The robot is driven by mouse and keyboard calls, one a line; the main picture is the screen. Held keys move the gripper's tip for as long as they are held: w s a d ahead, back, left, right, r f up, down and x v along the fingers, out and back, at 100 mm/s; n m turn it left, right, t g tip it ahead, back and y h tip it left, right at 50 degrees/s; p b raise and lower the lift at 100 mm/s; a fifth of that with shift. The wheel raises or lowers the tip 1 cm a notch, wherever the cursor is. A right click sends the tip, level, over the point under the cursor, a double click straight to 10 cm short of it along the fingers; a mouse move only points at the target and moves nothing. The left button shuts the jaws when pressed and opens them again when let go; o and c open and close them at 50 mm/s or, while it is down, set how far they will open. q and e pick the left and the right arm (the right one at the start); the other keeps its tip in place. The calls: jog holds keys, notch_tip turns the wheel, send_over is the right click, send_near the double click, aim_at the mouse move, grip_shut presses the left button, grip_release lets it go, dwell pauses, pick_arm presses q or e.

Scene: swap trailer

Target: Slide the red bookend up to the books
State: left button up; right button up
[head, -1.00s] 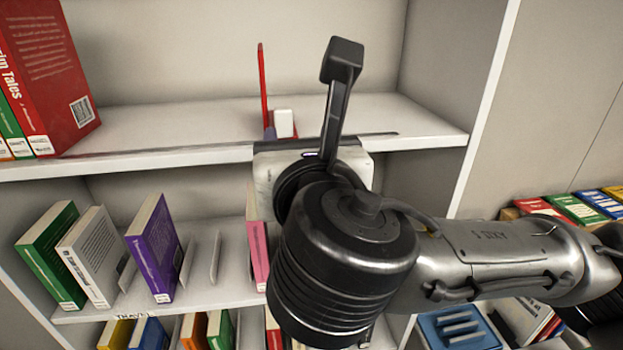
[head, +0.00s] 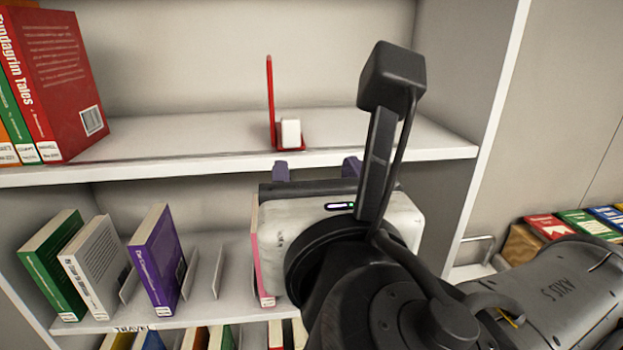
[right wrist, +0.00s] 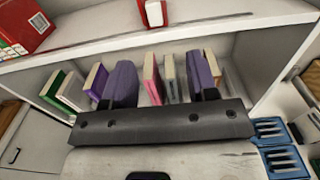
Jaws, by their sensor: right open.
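The red bookend (head: 270,100) stands upright on the upper shelf, a thin plate with a base and a white block (head: 290,132) on it. The books (head: 60,85), a large red one with green and orange ones beside it, stand at the left end of the same shelf. A wide bare gap separates them from the bookend. My right gripper (head: 316,168) is open and empty, its purple fingers in front of the shelf edge, below the bookend. The right wrist view shows the bookend's block (right wrist: 155,13) beyond the spread fingers (right wrist: 161,80). My left gripper is not in view.
The upper shelf (head: 190,140) is bare between books and bookend, and also to the bookend's right up to the side wall. The lower shelf (head: 215,305) holds leaning books, including a purple one (head: 155,260), and thin dividers. More books (head: 590,220) sit at the right.

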jog(key=shift+s, duration=0.25)
dwell(0.3)
